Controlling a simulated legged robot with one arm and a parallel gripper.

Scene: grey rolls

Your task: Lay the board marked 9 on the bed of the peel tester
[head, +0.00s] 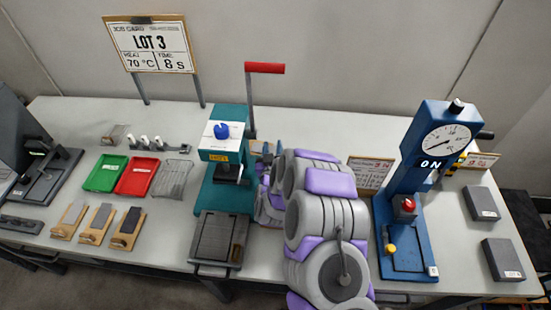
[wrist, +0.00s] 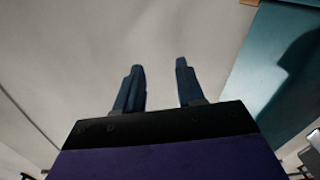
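Three small wooden boards with grey or dark strips lie in a row at the front left: a left one (head: 70,218), a middle one (head: 97,223) and a dark one (head: 128,228). Their markings are too small to read, so I cannot tell which is 9. The blue machine with a round dial (head: 447,139), seemingly the peel tester, stands at the right; its flat bed (head: 408,259) looks bare. My gripper (wrist: 159,66) is open, with nothing between its fingers in the wrist view. In the head view my arm mostly hides it, near the teal press.
The teal press (head: 232,115) with a raised red-handled lever (head: 265,68) stands mid-table. Green (head: 106,173) and red (head: 138,176) trays and a wire rack (head: 172,179) lie behind the boards. Dark blocks (head: 482,204) lie at the right. A job card (head: 150,45) reads LOT 3.

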